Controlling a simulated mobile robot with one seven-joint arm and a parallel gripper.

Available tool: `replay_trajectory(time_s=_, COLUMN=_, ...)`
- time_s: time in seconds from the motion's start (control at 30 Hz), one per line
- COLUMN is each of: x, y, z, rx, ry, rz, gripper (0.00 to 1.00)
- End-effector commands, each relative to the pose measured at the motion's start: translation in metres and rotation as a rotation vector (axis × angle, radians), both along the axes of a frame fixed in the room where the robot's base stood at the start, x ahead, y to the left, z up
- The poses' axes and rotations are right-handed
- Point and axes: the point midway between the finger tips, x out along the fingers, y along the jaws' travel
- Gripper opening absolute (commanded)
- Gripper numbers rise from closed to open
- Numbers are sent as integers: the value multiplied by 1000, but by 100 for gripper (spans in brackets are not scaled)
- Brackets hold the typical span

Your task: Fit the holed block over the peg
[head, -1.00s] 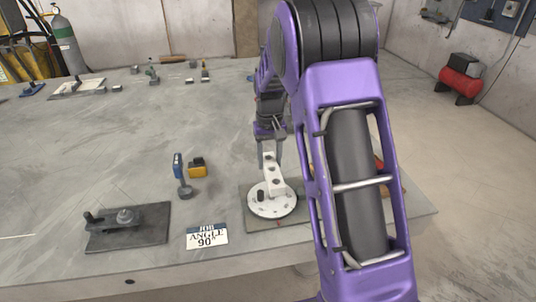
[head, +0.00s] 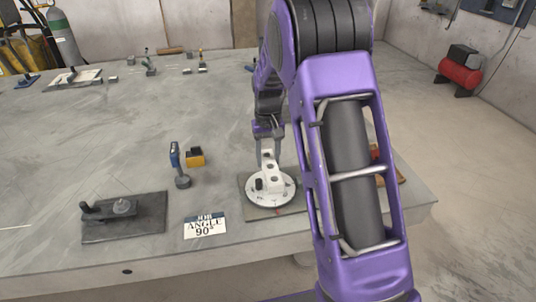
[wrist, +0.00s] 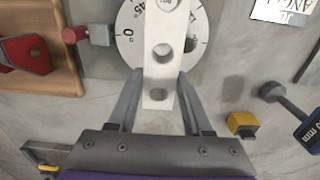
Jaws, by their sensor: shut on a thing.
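The block reaches over the round white dial (head: 286,194), which has angle marks and also shows in the wrist view (wrist: 127,42). A short black post (head: 259,184), perhaps the peg, stands at the dial's left in the head view. I cannot tell whether the block touches the dial or whether a hole is around a peg.
A job sign (head: 205,226) lies left of the dial. A dark plate (head: 124,217) with a clamp-like part is farther left. A blue-handled tool (head: 177,160) and a yellow block (head: 195,157) stand nearby. A wooden board (wrist: 45,70) with a red tool is on the other side.

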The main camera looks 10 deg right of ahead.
Motion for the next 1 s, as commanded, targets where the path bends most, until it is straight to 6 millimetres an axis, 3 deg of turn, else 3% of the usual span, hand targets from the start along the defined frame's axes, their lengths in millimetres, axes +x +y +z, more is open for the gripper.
replay_trajectory(time_s=0.3, x=1, y=0, z=-21, rx=0, ry=-2, rz=0, gripper=0)
replay_trajectory(time_s=1.0, x=1, y=0, z=-21, rx=0, ry=-3, rz=0, gripper=0)
